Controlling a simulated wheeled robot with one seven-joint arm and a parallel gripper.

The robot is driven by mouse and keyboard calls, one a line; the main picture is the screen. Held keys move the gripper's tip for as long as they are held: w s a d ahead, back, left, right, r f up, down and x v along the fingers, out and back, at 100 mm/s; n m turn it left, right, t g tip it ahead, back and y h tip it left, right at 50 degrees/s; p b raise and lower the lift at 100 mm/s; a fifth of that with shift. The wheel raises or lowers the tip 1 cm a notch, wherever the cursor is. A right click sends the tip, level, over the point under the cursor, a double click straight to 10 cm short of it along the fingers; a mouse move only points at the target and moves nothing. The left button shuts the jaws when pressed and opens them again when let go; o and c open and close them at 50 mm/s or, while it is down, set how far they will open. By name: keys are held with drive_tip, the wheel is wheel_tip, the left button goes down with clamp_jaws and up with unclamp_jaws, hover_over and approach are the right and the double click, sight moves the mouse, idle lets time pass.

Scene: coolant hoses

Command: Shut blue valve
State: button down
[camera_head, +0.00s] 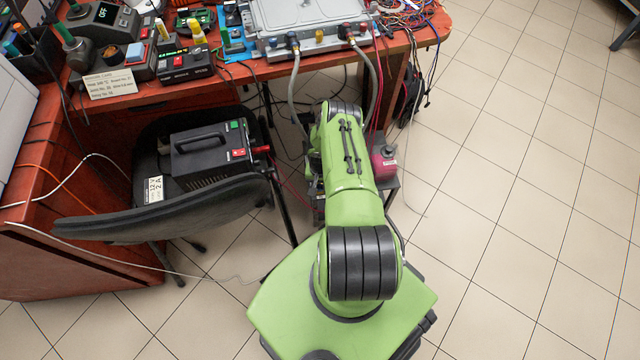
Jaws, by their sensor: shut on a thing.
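A small fitting with a blue part, which looks like the blue valve (293,39), sits at the left of the front edge of a grey metal plate (272,17) on the bench. A grey hose (293,88) hangs from it. A similar fitting with a red part (347,30) sits to its right, with its own grey hose (374,85). The blue handle is too small to tell which way it is turned. My green arm reaches towards the bench, and its far end is low, below the bench edge. My gripper is hidden behind the arm.
The red-brown bench (240,73) carries instruments and loose wires. A black chair (190,215) with a dark power box (209,152) on it stands left of my arm. A red and grey object (384,163) stands close right of the arm. Tiled floor at right is clear.

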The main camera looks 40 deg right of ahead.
sight(320, 187)
drive_tip(key=shift+m, duration=3)
drive_tip(key=c, duration=0.9)
unclamp_jaws()
wheel_tip(320, 187, up, 16)
drive_tip(key=p, duration=0.6)
drive_tip(key=shift+f, duration=0.15)
